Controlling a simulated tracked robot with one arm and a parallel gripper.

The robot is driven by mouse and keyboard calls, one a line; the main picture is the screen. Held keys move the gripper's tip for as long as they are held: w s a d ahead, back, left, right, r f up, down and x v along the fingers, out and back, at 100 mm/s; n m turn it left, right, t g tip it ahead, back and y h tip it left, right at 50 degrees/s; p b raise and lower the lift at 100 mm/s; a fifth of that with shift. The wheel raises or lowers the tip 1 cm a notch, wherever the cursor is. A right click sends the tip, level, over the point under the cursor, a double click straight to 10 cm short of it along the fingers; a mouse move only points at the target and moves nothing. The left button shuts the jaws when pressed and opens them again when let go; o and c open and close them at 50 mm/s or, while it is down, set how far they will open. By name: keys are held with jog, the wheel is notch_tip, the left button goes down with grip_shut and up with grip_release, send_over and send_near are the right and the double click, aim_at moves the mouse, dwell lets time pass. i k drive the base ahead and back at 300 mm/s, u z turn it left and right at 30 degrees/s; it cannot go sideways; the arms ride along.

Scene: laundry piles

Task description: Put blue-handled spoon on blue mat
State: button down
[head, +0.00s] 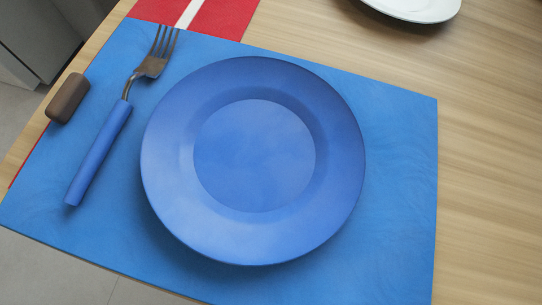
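The blue mat (400,243) lies on a light wooden table and fills most of the view. A blue plate (255,232) sits on its middle. A fork with a blue handle (100,152) lies on the mat left of the plate, its metal tines pointing to the top. No spoon shows in this view. I see no part that I can clearly tell as my gripper.
A small brown rounded block (67,98) shows at the mat's left edge. A red cloth with a white stripe (222,18) is at the top left. A white plate (415,10) is cut off at the top. The wooden table (490,150) is bare at the right.

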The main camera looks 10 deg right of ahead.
aim_at(393, 190)
jog(key=u, duration=0.05)
jog(key=i, duration=1)
jog(key=z, duration=0.05)
